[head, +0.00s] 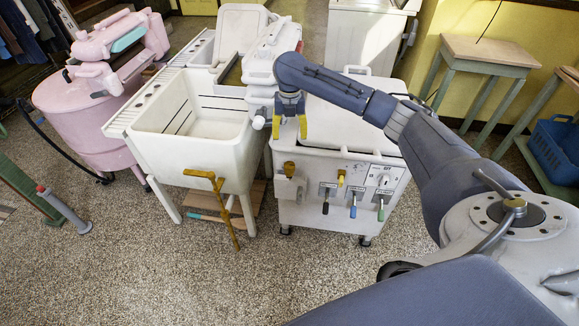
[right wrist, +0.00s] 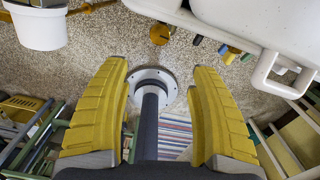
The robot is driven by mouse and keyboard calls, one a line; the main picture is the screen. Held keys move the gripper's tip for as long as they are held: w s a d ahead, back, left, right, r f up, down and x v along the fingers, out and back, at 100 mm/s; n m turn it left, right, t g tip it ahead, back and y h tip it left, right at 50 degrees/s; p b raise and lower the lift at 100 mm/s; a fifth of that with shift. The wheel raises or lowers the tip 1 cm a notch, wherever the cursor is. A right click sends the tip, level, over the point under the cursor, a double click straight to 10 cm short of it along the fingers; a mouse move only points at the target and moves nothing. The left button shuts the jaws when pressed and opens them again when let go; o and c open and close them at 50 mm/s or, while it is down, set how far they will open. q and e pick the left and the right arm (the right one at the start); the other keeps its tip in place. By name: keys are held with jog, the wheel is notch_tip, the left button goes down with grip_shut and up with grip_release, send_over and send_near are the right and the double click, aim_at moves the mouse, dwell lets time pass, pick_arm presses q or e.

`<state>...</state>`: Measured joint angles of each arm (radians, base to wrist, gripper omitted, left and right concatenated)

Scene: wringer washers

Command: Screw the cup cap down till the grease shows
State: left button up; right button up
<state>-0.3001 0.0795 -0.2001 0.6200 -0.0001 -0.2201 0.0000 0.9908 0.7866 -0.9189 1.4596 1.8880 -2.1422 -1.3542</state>
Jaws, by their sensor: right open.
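A brass round part (head: 289,169), which looks like the grease cup and its cap, sticks out from the upper left front of the white washer cabinet (head: 310,212). My right gripper (head: 289,128) hangs above it with its yellow fingers pointing down, open and empty, apart from the brass part. In the right wrist view the open fingers (right wrist: 161,72) frame bare space, and a round brass top (right wrist: 160,34) shows beyond them at the top. No grease can be made out. My left gripper is not in view.
The cabinet front carries a yellow knob (head: 341,178) and black, blue and green levers (head: 353,207). A white double tub (head: 195,135) stands close on the left, with an ochre crank-like bar (head: 222,200) before it. A pink washer (head: 85,125) stands farther left. The front floor is clear.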

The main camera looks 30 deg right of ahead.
aim_at(289, 166)
notch_tip(289, 166, down, 17)
jog(key=shift+r, duration=0.1)
dwell(0.5)
jog(key=shift+a, duration=0.1)
jog(key=c, duration=1.2)
